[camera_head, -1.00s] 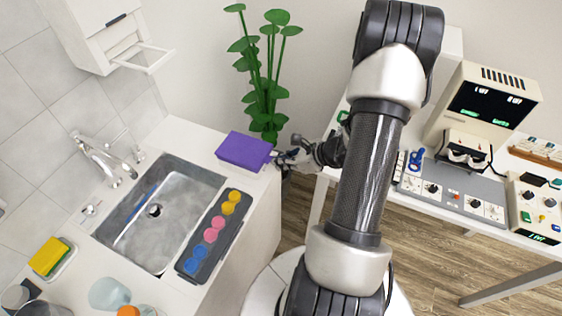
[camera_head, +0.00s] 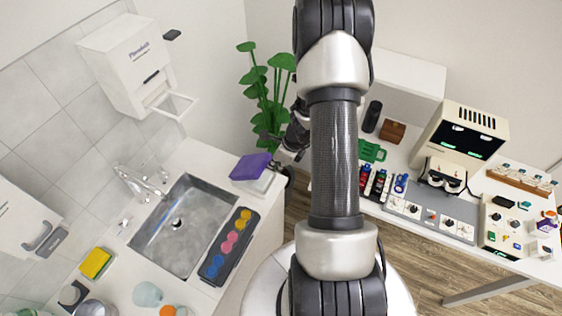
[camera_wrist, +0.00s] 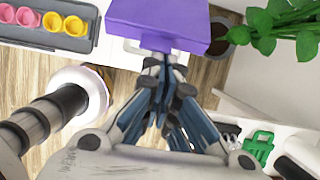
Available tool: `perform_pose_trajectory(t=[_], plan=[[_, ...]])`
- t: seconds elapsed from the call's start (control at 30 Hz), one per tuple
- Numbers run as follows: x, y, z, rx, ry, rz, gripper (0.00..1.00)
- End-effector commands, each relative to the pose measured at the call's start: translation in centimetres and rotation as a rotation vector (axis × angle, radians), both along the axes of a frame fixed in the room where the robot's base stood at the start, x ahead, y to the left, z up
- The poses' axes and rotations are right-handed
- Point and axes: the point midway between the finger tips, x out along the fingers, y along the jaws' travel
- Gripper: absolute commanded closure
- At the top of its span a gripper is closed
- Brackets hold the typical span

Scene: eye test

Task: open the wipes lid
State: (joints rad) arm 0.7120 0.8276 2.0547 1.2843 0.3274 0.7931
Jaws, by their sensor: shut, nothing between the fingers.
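The wipes box (camera_head: 262,184) is white with a purple lid (camera_head: 251,166) and stands on the counter's far right corner, beside the sink. The lid looks tilted, with its edge toward my gripper raised and white showing below it. In the wrist view the lid (camera_wrist: 160,20) fills the top centre. My gripper (camera_wrist: 163,62) is shut and empty, its fingertips at or just under the lid's near edge; I cannot tell whether they touch. In the head view my gripper (camera_head: 279,150) is small and partly hidden by my arm.
A sink (camera_head: 180,225) and a dark tray of coloured pots (camera_head: 230,247) lie left of and nearer than the box. A green plant (camera_head: 268,90) stands behind it. A white table with instruments (camera_head: 430,218) is at right. A paper dispenser (camera_head: 130,65) hangs on the wall.

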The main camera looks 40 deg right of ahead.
Motion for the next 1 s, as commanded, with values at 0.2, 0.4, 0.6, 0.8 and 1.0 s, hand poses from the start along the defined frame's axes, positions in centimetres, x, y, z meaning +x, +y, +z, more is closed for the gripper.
perform_pose_trajectory(t=[0.2,0.4,0.6,0.8,1.0], plan=[[2.1,0.9,3.5,-0.001,-0.002,0.004,1.00],[4.6,1.9,5.9,-0.001,-0.001,0.004,1.00],[7.1,2.9,7.6,0.000,-0.002,0.002,1.00],[9.0,3.7,8.5,0.000,-0.002,0.001,1.00],[9.5,3.9,8.4,0.001,-0.002,-0.001,1.00]])
